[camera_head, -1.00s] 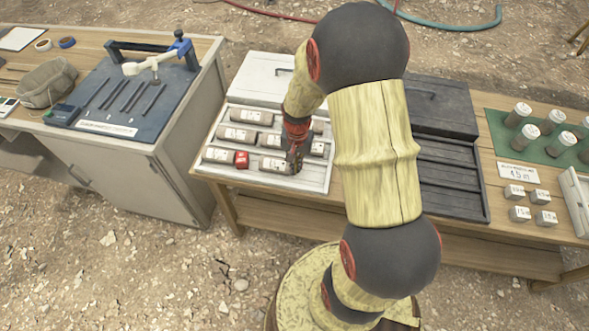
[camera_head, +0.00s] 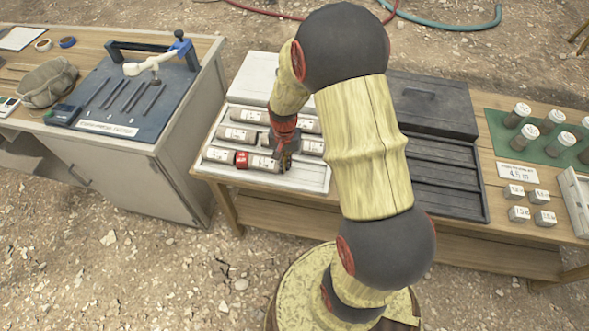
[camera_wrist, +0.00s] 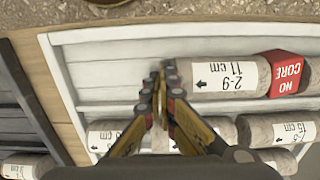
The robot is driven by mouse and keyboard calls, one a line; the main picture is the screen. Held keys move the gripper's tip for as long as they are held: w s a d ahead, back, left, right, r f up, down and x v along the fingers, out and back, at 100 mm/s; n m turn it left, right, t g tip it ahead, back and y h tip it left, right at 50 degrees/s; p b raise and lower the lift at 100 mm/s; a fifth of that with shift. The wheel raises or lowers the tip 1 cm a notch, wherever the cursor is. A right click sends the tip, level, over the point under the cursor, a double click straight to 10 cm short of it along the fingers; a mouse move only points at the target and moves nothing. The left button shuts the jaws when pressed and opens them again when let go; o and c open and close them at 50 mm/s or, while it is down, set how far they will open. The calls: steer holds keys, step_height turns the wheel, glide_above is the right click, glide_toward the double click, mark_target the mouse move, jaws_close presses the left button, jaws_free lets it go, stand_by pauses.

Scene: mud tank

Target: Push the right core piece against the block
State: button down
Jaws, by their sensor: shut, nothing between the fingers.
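The right core piece, a grey-brown cylinder labelled 2-9, 11 cm (camera_wrist: 215,78), lies in the front row of the white core box (camera_head: 322,180). In the head view this core piece (camera_head: 264,163) is just right of the red NO CORE block (camera_head: 241,159), with no clear gap between them. The block also shows in the wrist view (camera_wrist: 287,72), its face meeting the piece's end. My gripper (camera_wrist: 165,76) is shut and empty, its tips down in the row at the piece's free end, touching or nearly so. In the head view my gripper (camera_head: 284,163) partly hides that end.
Another core piece (camera_head: 220,154) lies left of the block. More cores fill the rows behind, close to my gripper. The row is empty on the far side of my fingers. A dark box (camera_head: 450,190) stands to the right, and a cutting bench (camera_head: 130,100) to the left.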

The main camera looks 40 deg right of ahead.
steer(key=shift+s+d+r+p, duration=1)
steer(key=shift+s+r+p, duration=0.05)
steer(key=shift+s+p, duration=0.1)
step_height(320, 180, up, 8)
steer(key=p, duration=0.6)
